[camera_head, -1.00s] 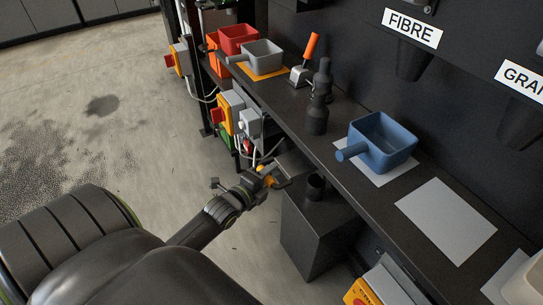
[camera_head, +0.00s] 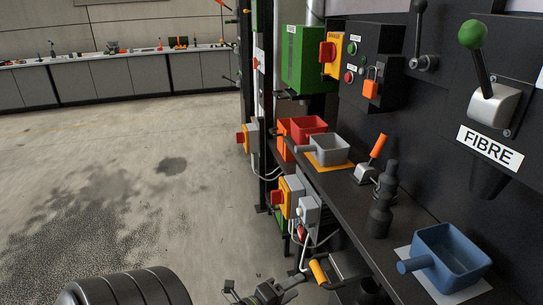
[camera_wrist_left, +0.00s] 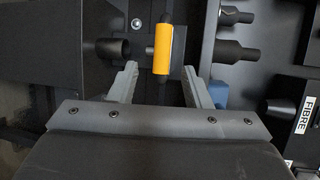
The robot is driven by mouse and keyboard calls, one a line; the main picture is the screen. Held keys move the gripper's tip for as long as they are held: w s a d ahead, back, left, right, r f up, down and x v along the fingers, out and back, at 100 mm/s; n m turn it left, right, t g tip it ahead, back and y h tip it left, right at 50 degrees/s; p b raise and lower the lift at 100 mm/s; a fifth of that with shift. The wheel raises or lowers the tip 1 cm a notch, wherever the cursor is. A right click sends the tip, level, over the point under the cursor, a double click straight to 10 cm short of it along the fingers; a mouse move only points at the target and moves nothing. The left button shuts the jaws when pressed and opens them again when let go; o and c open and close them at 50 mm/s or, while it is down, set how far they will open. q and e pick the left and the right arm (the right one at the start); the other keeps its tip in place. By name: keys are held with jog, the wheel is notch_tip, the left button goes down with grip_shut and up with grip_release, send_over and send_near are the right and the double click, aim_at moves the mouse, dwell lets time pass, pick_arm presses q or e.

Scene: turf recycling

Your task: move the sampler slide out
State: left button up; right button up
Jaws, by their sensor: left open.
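The sampler slide shows as a yellow-orange handle on a dark bracket (camera_head: 318,271) at the bottom of the head view, below the bench edge. In the left wrist view the yellow handle (camera_wrist_left: 163,50) hangs at the top centre, between and just beyond the finger tips. My left gripper (camera_head: 266,287) is open, at the bottom edge of the head view, left of the handle. In the left wrist view its two grey fingers (camera_wrist_left: 160,70) stand apart on either side of the handle, with no clear contact. My right gripper is not in view.
The bench holds a blue scoop (camera_head: 448,258), a black fitting (camera_head: 381,208), a grey scoop (camera_head: 328,149) and a red bin (camera_head: 308,132). Yellow-and-grey switch boxes (camera_head: 290,196) hang below its edge. A FIBRE label (camera_head: 489,148) is on the wall. Open floor (camera_head: 120,190) lies left.

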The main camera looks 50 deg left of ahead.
pick_arm(q)
jog(key=s+r+b, duration=0.1)
jog(key=s+b, duration=0.3)
jog(key=s, duration=0.2)
jog(key=shift+s, duration=0.15)
dwell(0.7)
